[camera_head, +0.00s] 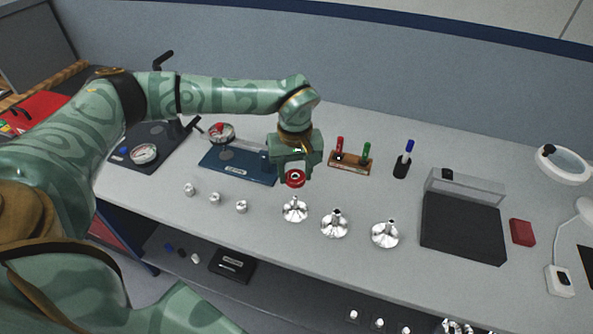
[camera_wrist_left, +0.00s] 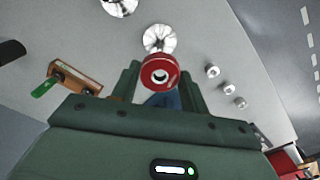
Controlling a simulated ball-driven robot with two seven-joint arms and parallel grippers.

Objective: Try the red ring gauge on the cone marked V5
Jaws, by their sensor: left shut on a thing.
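My left gripper (camera_head: 295,171) is shut on the red ring gauge (camera_head: 295,179) and holds it above the bench. In the left wrist view the red ring gauge (camera_wrist_left: 161,72) sits between the fingertips (camera_wrist_left: 161,82), its bore showing. Three shiny metal cones stand in a row: a left one (camera_head: 295,212), a middle one (camera_head: 334,225) and a right one (camera_head: 385,235). The ring appears just behind and above the left cone, apart from it. The nearest cone (camera_wrist_left: 159,39) also shows beyond the ring in the wrist view. No V5 mark is legible. My right gripper is out of view.
Several small metal cylinders (camera_head: 215,198) stand left of the cones. A wooden rack (camera_head: 350,162) with red and green handled gauges stands behind. A blue plate (camera_head: 237,168) with a dial gauge is behind left. A black slab (camera_head: 463,227) lies right. The bench front is clear.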

